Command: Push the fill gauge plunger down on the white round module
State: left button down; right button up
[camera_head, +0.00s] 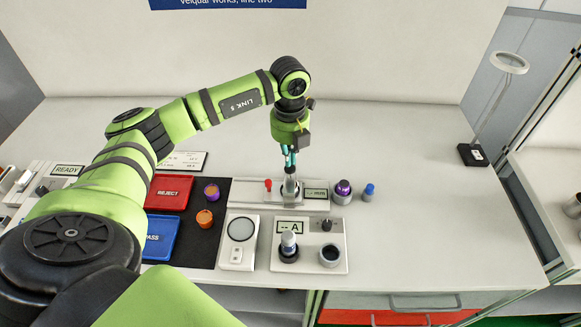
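The fill gauge (251,192) is a pale low base with a red knob (268,184) and a small "mm" display (316,194) showing dashes. My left gripper (289,166) points down over the middle of the gauge. Its teal fingers look close together, at or just above a silvery upright part (290,188). I cannot tell whether they touch it, or whether that part is the plunger or the white round module; the gripper covers its top. My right gripper is not in view.
A purple-topped part (343,188) and a blue-topped part (369,191) stand right of the gauge. Red (168,205) and blue trays lie left.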

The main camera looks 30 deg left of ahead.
aim_at(290, 168)
pick_arm(q)
jog(key=shift+f+b, duration=1.2)
jog(key=shift+f, duration=0.5)
jog(key=shift+s, duration=0.1)
dwell(0.4)
jog(key=shift+r+p, duration=2.8)
jog(key=shift+r, duration=1.35)
jog(key=shift+f, duration=0.1)
